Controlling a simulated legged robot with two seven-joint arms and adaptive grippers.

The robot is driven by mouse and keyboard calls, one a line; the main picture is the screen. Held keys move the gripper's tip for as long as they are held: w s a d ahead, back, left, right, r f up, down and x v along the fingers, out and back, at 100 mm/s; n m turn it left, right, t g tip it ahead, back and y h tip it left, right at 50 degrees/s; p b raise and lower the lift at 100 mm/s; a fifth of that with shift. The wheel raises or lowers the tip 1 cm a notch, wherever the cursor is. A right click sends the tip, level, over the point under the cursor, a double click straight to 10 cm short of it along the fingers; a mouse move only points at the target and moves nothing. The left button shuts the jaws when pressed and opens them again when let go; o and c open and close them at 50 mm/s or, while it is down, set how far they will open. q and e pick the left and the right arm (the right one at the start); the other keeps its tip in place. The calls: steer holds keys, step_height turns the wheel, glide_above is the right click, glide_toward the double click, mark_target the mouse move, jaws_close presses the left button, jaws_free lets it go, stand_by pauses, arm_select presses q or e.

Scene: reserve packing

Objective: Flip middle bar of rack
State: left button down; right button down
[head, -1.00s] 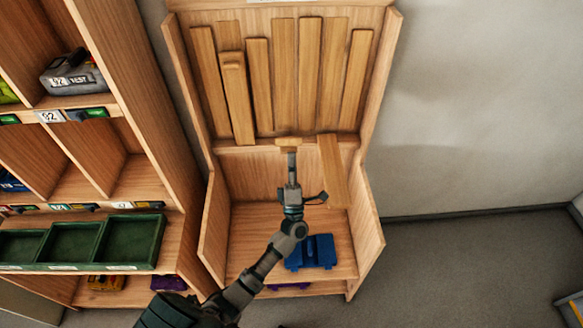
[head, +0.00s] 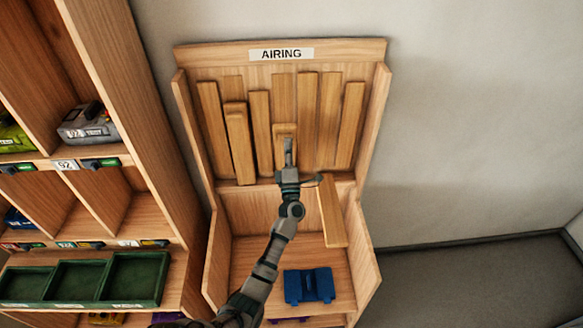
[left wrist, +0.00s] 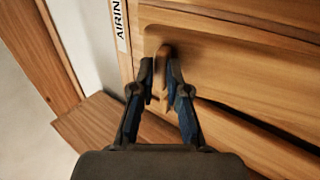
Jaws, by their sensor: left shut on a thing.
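The wooden rack (head: 199,222) stands ahead under an AIRING sign. Its middle bar (head: 285,128) shows above my left gripper (head: 288,150), in front of the upright back slats; my gripper hides its lower part. In the left wrist view, my left gripper (left wrist: 161,82) is shut on a small wooden piece of the bar (left wrist: 163,62), with a finger on each side. A bar on the left (head: 239,145) stands upright against the back. A bar on the right (head: 333,212) slants down and forward. My right gripper is not in view.
A blue case (head: 309,285) lies on the rack's lower shelf. A wooden shelf unit (head: 150,120) with a green divided tray (head: 135,279) stands close on the left. Bare wall and floor are to the right of the rack.

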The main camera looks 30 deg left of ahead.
mark_target(287, 136)
arm_select(q)
steer(key=shift+y, duration=0.3)
steer(key=x, duration=0.4)
steer(key=shift+w+a+f, duration=0.15)
steer(key=shift+w+a, duration=0.15)
steer(key=shift+a, duration=0.15)
steer(key=c, duration=1.5)
jaws_free()
steer(key=shift+a+f, duration=0.1)
steer(key=shift+f, duration=0.05)
steer(key=o, duration=0.3)
steer(key=shift+s+a, duration=0.1)
steer(key=shift+s, duration=0.15)
steer(key=shift+o, duration=0.2)
steer(key=shift+s+d+r, duration=0.3)
steer(key=shift+s+r, duration=0.05)
steer(key=shift+s, duration=0.15)
steer(key=shift+w+d+f, duration=0.2)
steer(key=shift+d+f, duration=0.1)
steer(key=shift+d, duration=0.05)
steer(key=v, duration=1.1)
steer(key=shift+s, duration=0.55)
